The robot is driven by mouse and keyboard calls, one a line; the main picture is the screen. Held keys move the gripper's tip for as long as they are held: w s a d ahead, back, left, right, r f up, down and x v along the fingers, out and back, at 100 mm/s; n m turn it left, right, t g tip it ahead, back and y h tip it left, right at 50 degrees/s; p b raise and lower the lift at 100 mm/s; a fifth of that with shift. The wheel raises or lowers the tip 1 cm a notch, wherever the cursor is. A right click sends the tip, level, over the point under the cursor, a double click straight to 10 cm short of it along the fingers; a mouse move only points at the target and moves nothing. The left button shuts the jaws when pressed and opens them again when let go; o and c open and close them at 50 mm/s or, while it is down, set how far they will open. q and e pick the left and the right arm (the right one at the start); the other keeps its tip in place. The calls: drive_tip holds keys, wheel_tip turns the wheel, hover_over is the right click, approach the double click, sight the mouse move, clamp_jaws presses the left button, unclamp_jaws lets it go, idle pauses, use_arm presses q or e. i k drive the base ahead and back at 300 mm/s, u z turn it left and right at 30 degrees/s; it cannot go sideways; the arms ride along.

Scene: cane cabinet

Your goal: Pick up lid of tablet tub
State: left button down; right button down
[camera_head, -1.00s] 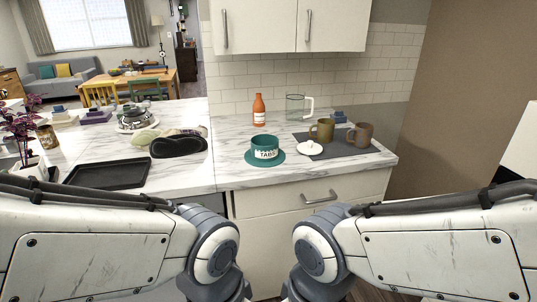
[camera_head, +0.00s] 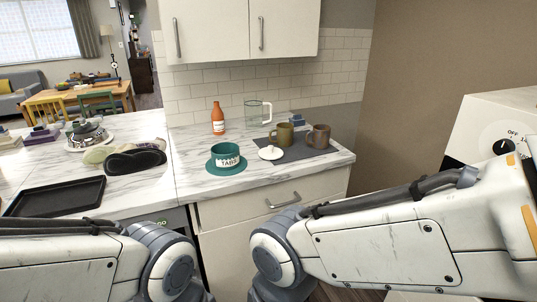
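A white lid (camera_head: 271,153) with a small knob lies on the counter just right of the tub, at the near left corner of a dark mat. The lid is apart from the tub. Parts of both my arms fill the lower left and lower right of the head view, but neither gripper shows.
Two mugs, one olive (camera_head: 282,135) and one brown (camera_head: 319,137), stand on the dark mat (camera_head: 300,151). An orange bottle (camera_head: 218,118) and a glass jug (camera_head: 254,113) stand behind. A black tray (camera_head: 56,196) and dark sleep mask (camera_head: 135,161) lie left. A white appliance (camera_head: 495,135) stands right.

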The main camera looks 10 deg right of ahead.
sight(270, 152)
drive_tip(key=z, duration=0.5)
drive_tip(key=i, duration=1.65)
drive_tip(key=u, duration=0.85)
